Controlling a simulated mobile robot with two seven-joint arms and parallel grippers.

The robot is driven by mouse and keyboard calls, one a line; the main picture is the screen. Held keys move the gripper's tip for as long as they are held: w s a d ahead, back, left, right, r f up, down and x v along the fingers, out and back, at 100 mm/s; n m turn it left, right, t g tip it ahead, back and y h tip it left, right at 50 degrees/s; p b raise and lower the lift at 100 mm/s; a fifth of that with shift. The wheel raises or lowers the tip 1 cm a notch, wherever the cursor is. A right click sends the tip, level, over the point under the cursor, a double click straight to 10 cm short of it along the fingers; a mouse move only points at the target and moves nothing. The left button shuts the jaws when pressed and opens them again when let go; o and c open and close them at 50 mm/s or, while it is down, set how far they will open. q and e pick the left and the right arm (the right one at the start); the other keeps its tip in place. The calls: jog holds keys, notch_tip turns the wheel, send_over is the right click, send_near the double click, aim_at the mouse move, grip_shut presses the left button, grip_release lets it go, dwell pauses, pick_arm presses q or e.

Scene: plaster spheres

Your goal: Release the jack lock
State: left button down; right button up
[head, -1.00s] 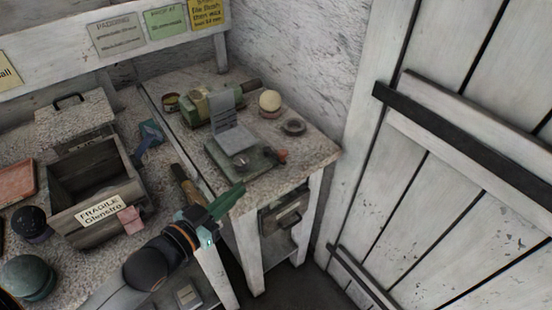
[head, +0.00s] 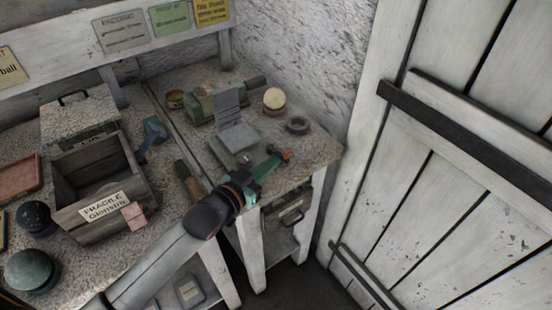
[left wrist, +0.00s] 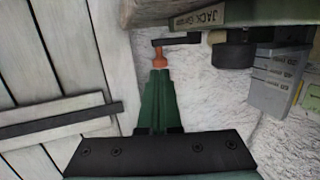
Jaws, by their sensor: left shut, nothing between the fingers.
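The jack (head: 232,147) is a flat green device on the right-hand bench, with its label plate (left wrist: 196,18) reading "JACK" in the left wrist view. An orange knob (head: 286,154) sits at its right side on a dark lever; it also shows in the wrist view (left wrist: 160,57). My left gripper (head: 270,168) is shut and empty. Its green fingertips (left wrist: 160,74) are right at the knob's end; I cannot tell whether they touch it. The gripper hides the jack's near edge in the head view. My right gripper is not in view.
Grey stepped blocks (head: 236,126) stand at the jack. A pale ball (head: 274,98) and a dark ring (head: 297,125) lie behind it to the right. A wooden crate (head: 92,218) marked "FRAGILE" stands left. A plank door (head: 450,170) is at the right.

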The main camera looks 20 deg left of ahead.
pick_arm(q)
jog(key=shift+x, duration=1.25)
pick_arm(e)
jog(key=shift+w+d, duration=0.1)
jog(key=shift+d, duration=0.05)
